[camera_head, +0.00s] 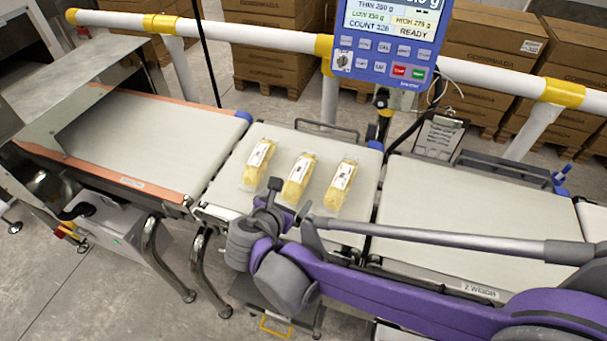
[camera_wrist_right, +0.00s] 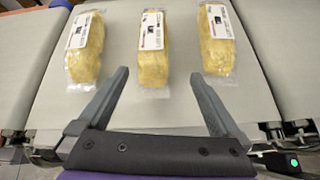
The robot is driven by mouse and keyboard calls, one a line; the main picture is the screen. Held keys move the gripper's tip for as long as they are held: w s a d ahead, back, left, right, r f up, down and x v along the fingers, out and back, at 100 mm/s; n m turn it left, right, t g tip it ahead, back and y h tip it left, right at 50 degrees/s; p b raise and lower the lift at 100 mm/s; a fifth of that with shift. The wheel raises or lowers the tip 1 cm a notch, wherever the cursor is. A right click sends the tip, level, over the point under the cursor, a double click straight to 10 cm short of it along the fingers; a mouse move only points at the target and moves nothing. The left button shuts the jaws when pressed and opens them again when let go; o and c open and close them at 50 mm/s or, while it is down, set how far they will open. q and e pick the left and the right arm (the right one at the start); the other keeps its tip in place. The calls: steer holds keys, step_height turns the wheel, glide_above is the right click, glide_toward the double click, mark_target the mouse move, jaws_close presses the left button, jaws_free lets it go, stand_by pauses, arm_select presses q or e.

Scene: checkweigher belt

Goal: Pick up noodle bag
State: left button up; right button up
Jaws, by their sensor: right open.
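Three clear bags of yellow noodles with white labels lie side by side on the middle belt: the left bag (camera_head: 258,163), the middle bag (camera_head: 298,178) and the right bag (camera_head: 342,184). My right gripper (camera_head: 289,198) is open and empty at their near side. In the right wrist view, the fingers (camera_wrist_right: 160,75) stand on either side of the near end of the middle bag (camera_wrist_right: 154,50). The left bag (camera_wrist_right: 86,45) and right bag (camera_wrist_right: 216,45) lie outside the fingers. I cannot tell the fingers' height above the belt. My left gripper is out of view.
The middle belt (camera_head: 225,195) sits between a left belt (camera_head: 140,135) with orange edges and a bare right belt (camera_head: 460,205). A blue display panel (camera_head: 388,45) stands behind on a white rail (camera_head: 480,72). Cardboard boxes (camera_head: 490,38) stand at the back.

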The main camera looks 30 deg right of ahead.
mark_target(293, 186)
steer(key=shift+w+a+r+n, duration=0.1)
steer(key=shift+w+n, duration=0.45)
steer(key=shift+n, duration=0.05)
steer(key=shift+w+d+h, duration=0.2)
steer(key=shift+w+h, duration=0.05)
steer(key=shift+h, duration=0.05)
steer(key=x, duration=0.5)
steer(key=shift+d+r+b, duration=0.1)
steer(key=shift+r+b, duration=0.05)
steer(key=shift+b, duration=0.2)
steer(key=x, duration=0.3)
steer(key=r+x, duration=0.1)
steer(key=x, duration=0.1)
steer(key=shift+w+d, duration=0.2)
steer(key=shift+w, duration=0.2)
jaws_close()
